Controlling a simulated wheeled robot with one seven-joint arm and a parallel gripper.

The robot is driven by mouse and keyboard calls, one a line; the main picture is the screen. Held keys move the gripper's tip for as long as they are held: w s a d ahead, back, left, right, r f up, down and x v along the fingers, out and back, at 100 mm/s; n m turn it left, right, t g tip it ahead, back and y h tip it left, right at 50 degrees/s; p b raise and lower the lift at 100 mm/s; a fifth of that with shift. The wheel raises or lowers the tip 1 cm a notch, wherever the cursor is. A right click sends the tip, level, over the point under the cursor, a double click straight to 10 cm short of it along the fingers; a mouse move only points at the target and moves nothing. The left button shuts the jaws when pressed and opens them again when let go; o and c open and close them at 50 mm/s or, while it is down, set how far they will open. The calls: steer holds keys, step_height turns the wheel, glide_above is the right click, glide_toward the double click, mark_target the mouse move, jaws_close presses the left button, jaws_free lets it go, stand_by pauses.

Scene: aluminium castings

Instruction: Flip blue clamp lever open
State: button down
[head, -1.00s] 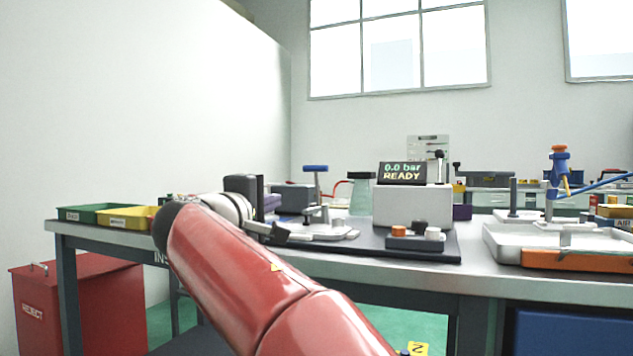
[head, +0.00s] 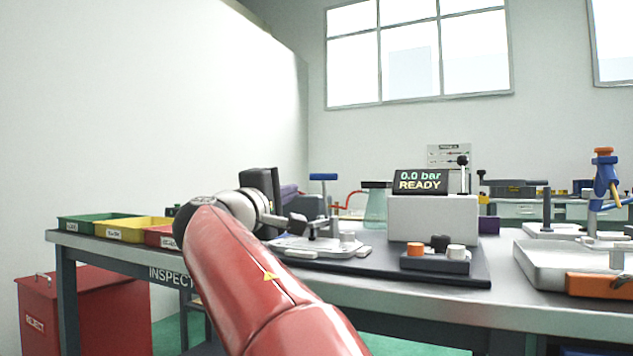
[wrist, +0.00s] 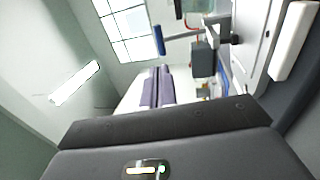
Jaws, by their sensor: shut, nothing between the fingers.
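The blue clamp lever (head: 323,177) stands upright, a blue-topped bar on a thin stem over the pale fixture plate on the bench. In the wrist view, which is turned sideways, the blue lever (wrist: 159,40) shows near the top, apart from my gripper body. My gripper (head: 298,220) is shut and empty, low and just left of the lever's stem, below the blue top. I cannot tell whether it touches the stem. The wrist view shows the dark gripper body (wrist: 165,130), but its fingertips are hidden.
A pressure display (head: 420,181) reads 0.0 bar READY on a grey box. A button block (head: 435,262) stands in front of it. Green and yellow trays (head: 135,228) line the left bench edge. A red bin (head: 80,310) stands below. A pale tray (head: 545,265) is at right.

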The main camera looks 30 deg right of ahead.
mark_target(323, 177)
steer(key=p+x, duration=0.5)
steer(key=x, duration=0.6)
steer(key=shift+r, duration=0.2)
steer(key=shift+w+d, duration=0.35)
steer(key=shift+d, duration=0.15)
steer(key=shift+p, duration=0.4)
